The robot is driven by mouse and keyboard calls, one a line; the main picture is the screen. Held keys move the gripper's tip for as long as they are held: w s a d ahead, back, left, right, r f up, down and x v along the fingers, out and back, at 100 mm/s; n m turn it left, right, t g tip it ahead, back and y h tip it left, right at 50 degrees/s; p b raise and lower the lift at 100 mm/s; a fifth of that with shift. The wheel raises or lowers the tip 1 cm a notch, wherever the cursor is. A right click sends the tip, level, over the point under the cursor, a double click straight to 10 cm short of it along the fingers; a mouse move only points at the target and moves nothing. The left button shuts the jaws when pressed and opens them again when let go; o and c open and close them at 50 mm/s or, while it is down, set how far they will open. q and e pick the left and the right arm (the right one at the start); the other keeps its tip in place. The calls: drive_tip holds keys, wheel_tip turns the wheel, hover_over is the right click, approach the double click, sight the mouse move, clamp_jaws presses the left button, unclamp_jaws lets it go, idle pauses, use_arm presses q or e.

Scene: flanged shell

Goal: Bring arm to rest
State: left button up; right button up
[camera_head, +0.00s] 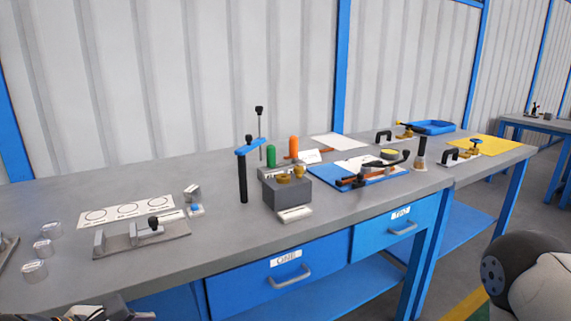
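Dark and grey parts of what looks like my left gripper (108,311) show at the bottom left edge, cut off by the frame, in front of the bench's near edge. Its fingers cannot be made out. A rounded black and white link of my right arm (520,275) shows at the lower right, off the bench; the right gripper is out of view. No part that I can clearly name as a flanged shell shows. Several small metal cylinders (34,270) stand at the left of the grey workbench (330,222).
A metal fixture (142,238) and a white card with circles (125,211) lie on the left. A grey block (287,195) and a blue-black upright post (242,176) stand mid-bench. A blue board (375,176), blue tray (432,127) and yellow sheet (485,146) lie to the right. The front-middle bench strip is clear.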

use_arm(q)
drive_tip(key=s+d+f+m+g, duration=0.45)
drive_tip(key=s+f+m, duration=0.25)
drive_tip(key=s+f, duration=0.2)
drive_tip(key=s+f+m+g+y, duration=0.1)
drive_tip(key=s+f+m, duration=0.2)
drive_tip(key=s+m, duration=0.3)
drive_tip(key=s+a+f+m+g+y, duration=0.1)
drive_tip(key=s+f+m+g, duration=0.1)
drive_tip(key=s+m, duration=0.3)
drive_tip(key=s+f+m+g+y, duration=0.2)
drive_tip(key=s+f+m, duration=0.2)
drive_tip(key=s, duration=0.6)
drive_tip(key=m, duration=0.2)
drive_tip(key=shift+s+a+f+m, duration=0.2)
drive_tip(key=shift+a+f+m, duration=0.1)
drive_tip(key=shift+a, duration=0.1)
